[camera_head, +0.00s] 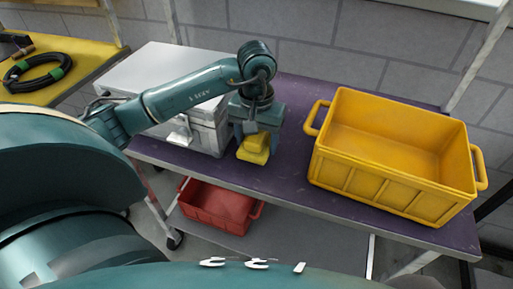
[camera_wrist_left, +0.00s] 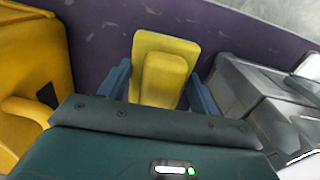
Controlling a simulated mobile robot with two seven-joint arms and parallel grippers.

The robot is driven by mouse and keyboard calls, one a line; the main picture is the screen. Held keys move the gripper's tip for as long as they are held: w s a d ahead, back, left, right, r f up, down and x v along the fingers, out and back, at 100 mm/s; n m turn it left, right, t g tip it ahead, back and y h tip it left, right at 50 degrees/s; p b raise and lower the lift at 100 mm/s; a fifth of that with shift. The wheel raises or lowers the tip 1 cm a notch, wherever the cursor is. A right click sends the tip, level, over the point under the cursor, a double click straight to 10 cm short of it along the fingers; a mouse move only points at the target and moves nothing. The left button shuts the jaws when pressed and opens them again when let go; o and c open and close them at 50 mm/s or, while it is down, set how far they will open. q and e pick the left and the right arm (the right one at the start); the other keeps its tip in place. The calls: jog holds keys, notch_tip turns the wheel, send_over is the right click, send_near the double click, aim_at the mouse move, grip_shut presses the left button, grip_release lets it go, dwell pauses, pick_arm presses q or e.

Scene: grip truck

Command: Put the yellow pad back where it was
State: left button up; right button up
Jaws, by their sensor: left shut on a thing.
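The yellow pad (camera_head: 253,149) is at the middle of the purple shelf top, between a silver case and a yellow crate. It is a flat yellow plate with a raised block on it. In the left wrist view the pad (camera_wrist_left: 165,58) sits between the two blue-grey fingers. My left gripper (camera_head: 256,132) points down and is shut on the pad. I cannot tell whether the pad touches the shelf top or is just above it. My right gripper is not in view.
The yellow crate (camera_head: 385,178) stands to the right on the purple shelf top (camera_head: 285,160). The silver case (camera_head: 207,137) is close on the left. A red crate (camera_head: 217,207) is on the lower shelf. A coiled black cable (camera_head: 38,72) lies on a yellow surface at far left.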

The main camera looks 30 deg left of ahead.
pick_arm(q)
notch_tip(320, 180, down, 3)
jog(key=shift+f, duration=0.15)
jog(key=shift+f, duration=0.25)
jog(key=o, duration=1)
jog(key=shift+r, duration=0.15)
jog(key=shift+c, duration=0.2)
